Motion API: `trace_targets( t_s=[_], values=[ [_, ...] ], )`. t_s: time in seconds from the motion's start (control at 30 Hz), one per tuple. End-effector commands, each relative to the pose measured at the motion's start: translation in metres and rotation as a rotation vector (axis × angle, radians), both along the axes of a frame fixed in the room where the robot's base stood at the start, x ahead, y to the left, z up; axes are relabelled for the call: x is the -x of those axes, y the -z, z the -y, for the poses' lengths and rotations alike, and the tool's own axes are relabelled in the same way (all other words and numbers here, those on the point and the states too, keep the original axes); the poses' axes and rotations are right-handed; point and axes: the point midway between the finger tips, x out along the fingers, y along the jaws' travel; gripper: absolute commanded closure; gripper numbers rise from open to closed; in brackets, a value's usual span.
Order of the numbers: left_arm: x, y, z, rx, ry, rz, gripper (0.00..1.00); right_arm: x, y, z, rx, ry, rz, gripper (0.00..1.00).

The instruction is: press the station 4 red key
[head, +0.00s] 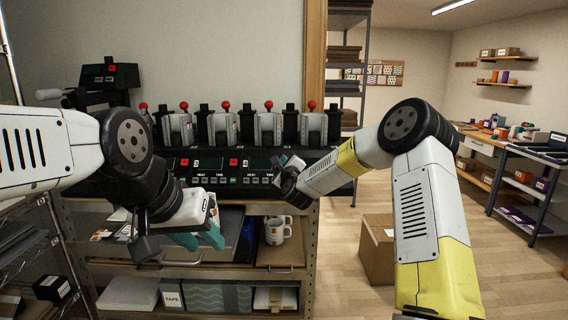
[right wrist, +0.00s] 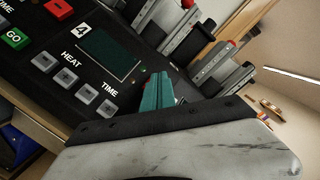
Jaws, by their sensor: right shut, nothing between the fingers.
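The press's control panel (head: 215,171) has keys and displays under the row of clamps. In the right wrist view, the station 4 label (right wrist: 84,29) sits beside a dark display (right wrist: 109,53), with grey HEAT and TIME keys below. A red key (right wrist: 58,8) and green GO key (right wrist: 14,38) lie left of that label. No red key shows right of the display, where my right gripper (right wrist: 158,92) covers the panel. That gripper is shut and empty, close to the panel; contact cannot be told. My left gripper (head: 200,238), with teal fingers, hangs before the shelf below.
Mugs (head: 277,230) stand on the shelf under the press, at right. Red-knobbed clamps (head: 268,126) rise above the panel. A cardboard box (head: 376,248) stands on the floor to the right, behind my right arm. A workbench (head: 505,150) is farther right.

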Motion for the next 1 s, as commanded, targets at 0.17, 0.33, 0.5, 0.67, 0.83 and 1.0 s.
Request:
trace_targets(
  t_s=[0.17,0.33,0.5,0.67,0.83,1.0],
  values=[
    [0.0,0.0,0.0,0.0,0.0,0.0,0.64,-0.002,0.002,0.0,0.0,0.0,0.0,1.0],
    [0.0,0.0,0.0,0.0,0.0,0.0,0.64,-0.003,0.004,0.0,0.0,0.0,-0.001,1.0],
    [0.0,0.0,0.0,0.0,0.0,0.0,0.64,-0.003,0.004,0.0,0.0,-0.001,-0.001,1.0],
    [0.0,0.0,0.0,0.0,0.0,0.0,0.64,-0.001,0.001,0.0,0.0,0.0,0.0,1.0],
    [0.0,0.0,0.0,0.0,0.0,0.0,0.64,0.006,-0.006,0.0,0.0,-0.001,0.001,1.0],
    [0.0,0.0,0.0,0.0,0.0,0.0,0.64,0.01,-0.01,0.001,0.0,0.0,0.0,1.0]
  ],
)
